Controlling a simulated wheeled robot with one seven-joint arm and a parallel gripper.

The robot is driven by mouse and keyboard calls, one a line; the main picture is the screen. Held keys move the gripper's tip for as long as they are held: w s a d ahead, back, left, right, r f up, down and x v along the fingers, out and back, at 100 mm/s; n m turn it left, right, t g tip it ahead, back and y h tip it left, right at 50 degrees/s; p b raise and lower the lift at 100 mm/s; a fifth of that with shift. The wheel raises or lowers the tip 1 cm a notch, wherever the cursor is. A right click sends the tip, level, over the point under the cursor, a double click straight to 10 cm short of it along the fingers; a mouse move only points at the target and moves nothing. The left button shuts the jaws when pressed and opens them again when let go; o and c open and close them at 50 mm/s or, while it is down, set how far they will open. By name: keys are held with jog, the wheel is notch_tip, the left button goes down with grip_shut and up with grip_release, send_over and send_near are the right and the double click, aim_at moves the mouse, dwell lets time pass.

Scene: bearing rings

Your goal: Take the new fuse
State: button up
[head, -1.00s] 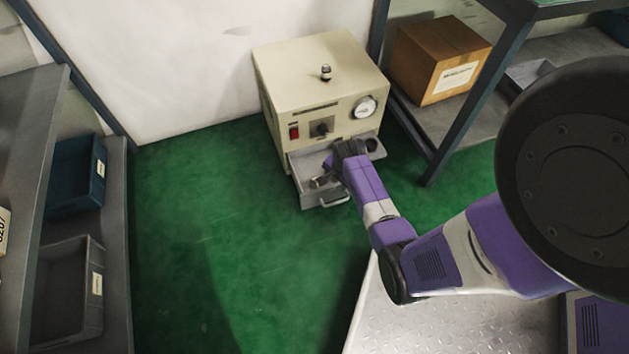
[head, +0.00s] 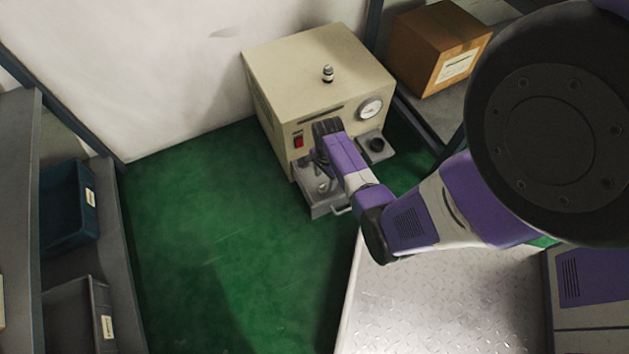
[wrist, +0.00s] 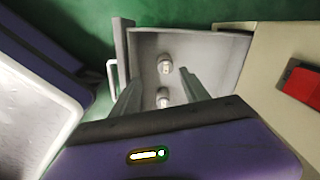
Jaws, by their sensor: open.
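The open grey drawer (head: 318,208) sticks out from the front of a beige machine (head: 275,95). In the wrist view, two small pale, capped fuse-like pieces stand in the drawer: a farther one (wrist: 165,64) and a nearer one (wrist: 163,97). I cannot tell which is new. In the head view one piece (head: 322,187) shows in the drawer; the other seems hidden by my arm. My gripper (wrist: 160,76) points down over the drawer, fingers apart and empty, with the pieces between them in the picture. The height gap is unclear.
A similar small piece (head: 327,73) stands on the machine's top. A red switch (head: 298,141) and a gauge (head: 371,108) are on its front. A small ledge with a dark round holder (head: 377,145) juts out right of the drawer. The drawer handle (wrist: 113,78) is close to one finger.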

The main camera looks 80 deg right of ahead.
aim_at(322, 186)
jog(key=shift+w+d+f, duration=0.1)
jog(key=shift+w, duration=0.15)
jog(key=shift+w+d+f, duration=0.1)
jog(key=shift+f, duration=0.15)
notch_tip(322, 186, down, 7)
jog(key=b, duration=0.5)
jog(key=shift+w+f, duration=0.1)
jog(key=shift+w, duration=0.05)
grip_shut()
